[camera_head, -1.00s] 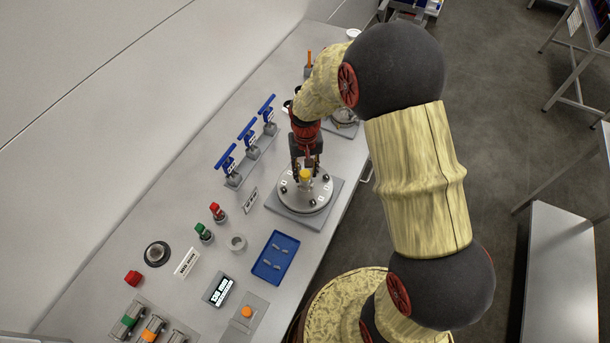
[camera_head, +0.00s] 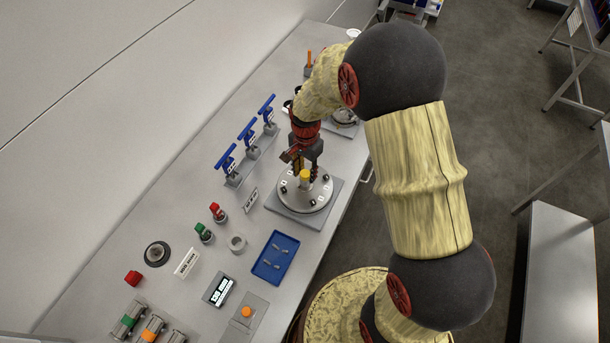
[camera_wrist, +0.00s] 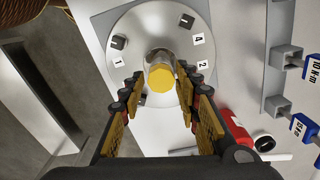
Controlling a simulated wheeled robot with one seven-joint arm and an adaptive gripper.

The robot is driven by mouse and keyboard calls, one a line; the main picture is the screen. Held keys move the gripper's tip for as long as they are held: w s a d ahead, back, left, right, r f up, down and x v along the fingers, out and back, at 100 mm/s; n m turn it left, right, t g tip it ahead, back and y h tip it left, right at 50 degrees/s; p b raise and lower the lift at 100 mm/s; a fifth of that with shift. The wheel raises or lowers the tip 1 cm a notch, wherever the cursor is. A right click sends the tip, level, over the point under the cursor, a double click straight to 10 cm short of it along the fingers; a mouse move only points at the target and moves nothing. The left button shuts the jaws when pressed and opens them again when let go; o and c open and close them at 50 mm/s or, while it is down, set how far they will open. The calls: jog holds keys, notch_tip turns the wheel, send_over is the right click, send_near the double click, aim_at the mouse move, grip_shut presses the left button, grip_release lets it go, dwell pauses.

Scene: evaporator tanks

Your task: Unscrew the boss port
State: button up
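The boss port is a cylinder with a yellow top (camera_head: 305,175), upright at the centre of a round metal disc (camera_head: 302,204). In the wrist view the yellow top (camera_wrist: 160,79) sits on a grey cylinder. The disc (camera_wrist: 145,28) carries small dark bolts and labels 1, 4 and 2. My gripper (camera_head: 305,170) is directly above the disc, pointing down. In the wrist view its two fingers (camera_wrist: 159,88) are apart, one on each side of the yellow top. A gap shows on the left; the right finger looks very close, and contact cannot be told.
Blue-handled torque tools (camera_head: 247,132) stand in a row left of the disc. A blue tray (camera_head: 275,258) with small metal parts, red (camera_head: 217,211) and green (camera_head: 203,232) pieces and a display (camera_head: 219,289) lie nearer. A red cylinder (camera_wrist: 235,129) lies close beside the right finger in the wrist view.

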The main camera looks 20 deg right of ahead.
jog(key=m, duration=0.5)
jog(key=shift+m, duration=0.4)
jog(key=m, duration=0.6)
jog(key=shift+c, duration=1.3)
grip_shut()
jog(key=shift+s, duration=0.1)
jog(key=n, duration=0.3)
jog(key=shift+n, duration=0.3)
jog(key=shift+f+n, duration=0.1)
jog(key=shift+n, duration=0.6)
